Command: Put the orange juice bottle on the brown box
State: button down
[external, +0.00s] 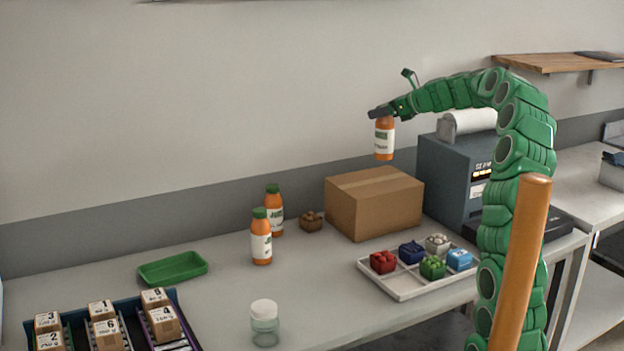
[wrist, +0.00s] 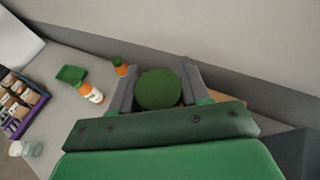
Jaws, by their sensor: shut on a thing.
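My gripper (external: 382,111) is shut on an orange juice bottle (external: 384,141) with a white label and holds it upright in the air. In the external view the bottle appears above the brown box (external: 372,206), apart from it. In the wrist view the held bottle's green cap (wrist: 158,89) sits between the two fingers (wrist: 157,85). The brown box is closed and stands on the table against the wall; in the wrist view it is mostly hidden behind my gripper. Two more orange juice bottles (external: 261,238) (external: 274,211) stand upright on the table left of the box.
A small brown object (external: 311,221) sits by the box's left side. A white tray (external: 401,293) of coloured items lies in front of it, and a grey machine (external: 452,181) stands to its right. A green tray (external: 173,269), a jar (external: 264,325) and numbered boxes (external: 104,327) are on the left.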

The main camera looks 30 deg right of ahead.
jog(key=w+d+f, duration=0.1)
jog(key=w+f, duration=0.5)
jog(key=f, duration=0.3)
jog(key=shift+w+d+f, duration=0.15)
jog(key=shift+f, duration=0.25)
jog(key=c, duration=0.5)
grip_release()
jog(key=shift+c, duration=0.2)
jog(key=v, duration=1.2)
